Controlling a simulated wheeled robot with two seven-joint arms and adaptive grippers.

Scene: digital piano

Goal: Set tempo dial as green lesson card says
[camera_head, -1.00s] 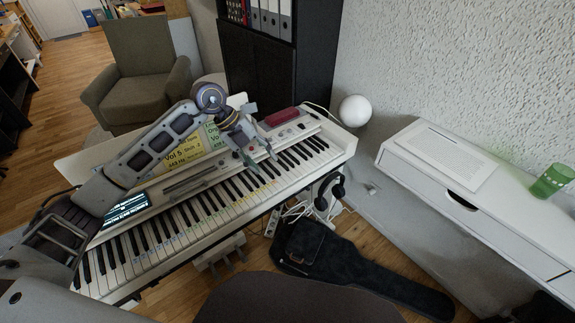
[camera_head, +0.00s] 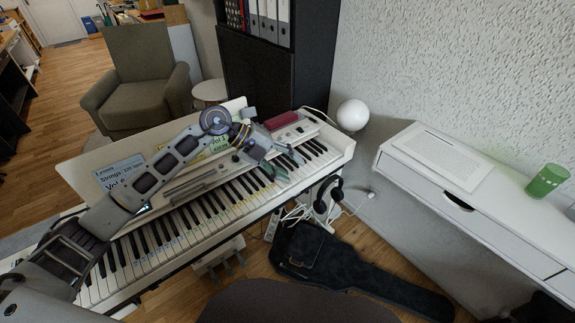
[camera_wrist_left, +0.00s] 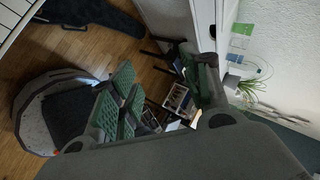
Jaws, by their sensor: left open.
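The digital piano (camera_head: 98,290) stands at a slant with its keys facing me. A light blue lesson card (camera_head: 121,174) stands on its music rest. A green card (camera_head: 219,144) shows only in part behind my left arm; most of its text is hidden or too small to read. The piano's right-end control panel (camera_head: 297,131) is partly in view; I cannot make out which control is the tempo dial. My left gripper (camera_head: 285,166) is open over the right part of the keys. Its green-padded fingers stand apart and empty in the left wrist view (camera_wrist_left: 165,95). My right gripper is out of view.
A dark red object (camera_head: 281,120) lies on the piano's right top. A white globe (camera_head: 353,115) stands beyond the right end. Headphones (camera_head: 328,194) hang at the front right. A white desk (camera_head: 500,225) with a green cup (camera_head: 546,181) is at the right. A black case (camera_head: 345,275) lies on the floor.

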